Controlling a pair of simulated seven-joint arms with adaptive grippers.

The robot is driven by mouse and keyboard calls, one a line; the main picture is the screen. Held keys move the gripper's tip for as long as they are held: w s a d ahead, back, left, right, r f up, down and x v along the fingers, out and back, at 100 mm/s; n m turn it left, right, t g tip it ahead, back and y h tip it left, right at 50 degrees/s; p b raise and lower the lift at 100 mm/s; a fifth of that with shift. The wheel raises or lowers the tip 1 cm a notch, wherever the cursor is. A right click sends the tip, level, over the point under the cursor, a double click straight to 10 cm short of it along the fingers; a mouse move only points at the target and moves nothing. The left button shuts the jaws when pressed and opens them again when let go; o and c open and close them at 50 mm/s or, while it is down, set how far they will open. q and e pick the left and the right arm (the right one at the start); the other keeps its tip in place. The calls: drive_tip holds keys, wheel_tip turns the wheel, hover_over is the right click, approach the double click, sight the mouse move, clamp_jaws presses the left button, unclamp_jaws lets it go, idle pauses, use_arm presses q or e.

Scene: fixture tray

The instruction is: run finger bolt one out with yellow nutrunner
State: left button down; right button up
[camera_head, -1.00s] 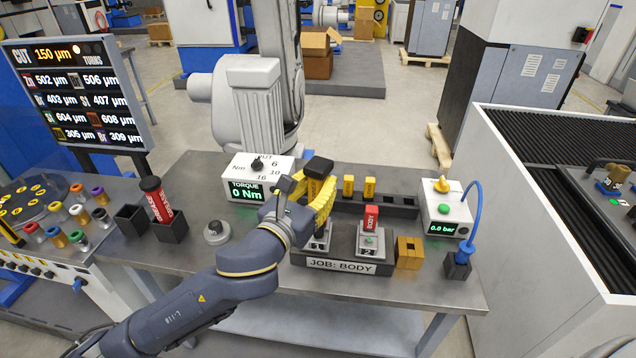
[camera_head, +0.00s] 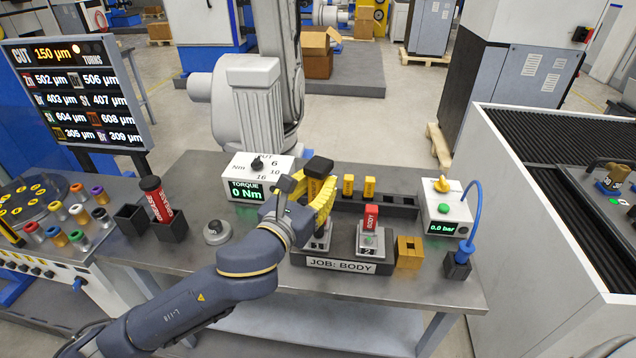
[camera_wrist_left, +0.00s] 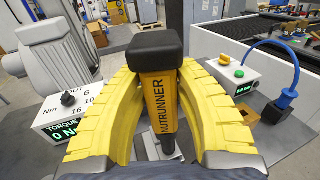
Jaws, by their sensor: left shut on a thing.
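My left gripper (camera_head: 318,197) is shut around the yellow nutrunner (camera_wrist_left: 160,100), which has a black top and stands upright between the yellow fingers. In the head view the nutrunner's black cap (camera_head: 319,167) shows above the fingers. Its lower end is at the left station of the fixture tray (camera_head: 340,264) labelled JOB: BODY; the finger bolt under it is hidden. The tray's right station (camera_head: 369,240) is marked 2 and carries a red BODY block (camera_head: 371,217). The torque box (camera_head: 250,180) reads 0 Nm. My right gripper is not in view.
A black rack (camera_head: 403,208) with yellow pieces stands behind the tray. A grey round knob (camera_head: 216,232) is left of my arm.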

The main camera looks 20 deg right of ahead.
sight(318, 163)
use_arm(q)
drive_tip(key=shift+f, duration=0.45)
idle(2.0)
drive_tip(key=shift+r, duration=3.4)
